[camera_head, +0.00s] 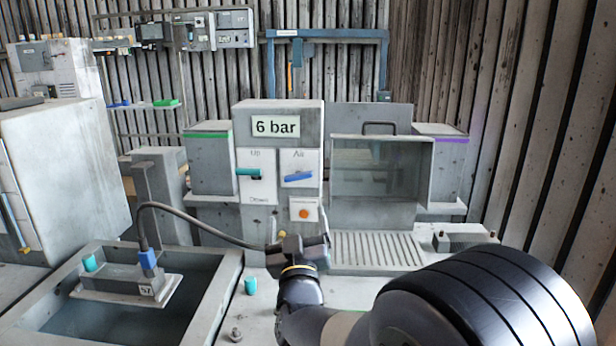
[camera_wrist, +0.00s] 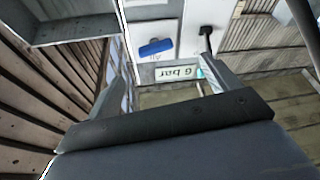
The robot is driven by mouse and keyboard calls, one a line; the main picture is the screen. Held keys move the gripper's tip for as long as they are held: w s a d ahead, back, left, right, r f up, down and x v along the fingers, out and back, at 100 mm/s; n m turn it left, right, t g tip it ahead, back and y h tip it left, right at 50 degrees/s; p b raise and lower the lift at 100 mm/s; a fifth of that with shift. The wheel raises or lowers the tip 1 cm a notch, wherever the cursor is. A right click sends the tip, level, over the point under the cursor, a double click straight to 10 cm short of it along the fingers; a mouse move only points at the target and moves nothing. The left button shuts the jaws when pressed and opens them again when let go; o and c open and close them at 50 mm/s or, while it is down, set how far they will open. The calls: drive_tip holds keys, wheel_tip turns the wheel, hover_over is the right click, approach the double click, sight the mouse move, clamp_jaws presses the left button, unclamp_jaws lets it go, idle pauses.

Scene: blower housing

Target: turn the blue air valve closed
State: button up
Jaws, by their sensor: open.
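The blue air valve (camera_head: 298,177) is a bar handle on a white plate labelled "Air", on the front of the grey column. It lies nearly level, its right end slightly higher. In the wrist view, which is upside down, the blue air valve (camera_wrist: 156,47) shows beyond and between the fingers. My gripper (camera_head: 304,224) is below the valve in the head view, pointing toward the column. In the wrist view my gripper (camera_wrist: 158,66) has its fingers spread, with nothing between them. It appears apart from the valve.
A teal lever (camera_head: 249,173) sits left of the valve, and an orange button (camera_head: 303,213) below it. A "6 bar" sign (camera_head: 276,126) is above. A clear-fronted box (camera_head: 378,175) stands to the right. A hose (camera_head: 190,215) runs from a blue fitting in the left basin toward the column.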

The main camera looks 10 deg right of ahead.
sight(299, 177)
drive_tip(key=r+p+x, duration=0.1)
drive_tip(key=p+x, duration=0.1)
drive_tip(key=x, duration=0.9)
drive_tip(key=shift+d+t+h+p, duration=0.3)
drive_tip(key=shift+d+h+p, duration=0.1)
drive_tip(key=shift+d, duration=0.05)
drive_tip(key=shift+s+r, duration=0.1)
drive_tip(key=shift+c, duration=0.5)
drive_tip(key=c, duration=0.9)
drive_tip(key=m+b, duration=0.1)
drive_tip(key=m+h+b, duration=0.1)
drive_tip(key=b, duration=0.1)
drive_tip(key=shift+f, duration=0.25)
drive_tip(key=shift+a+r+m+h+b, duration=0.1)
drive_tip(key=shift+m+h+b, duration=0.5)
drive_tip(key=shift+m, duration=0.5)
drive_tip(key=shift+r+m, duration=0.15)
drive_tip(key=shift+m, duration=0.25)
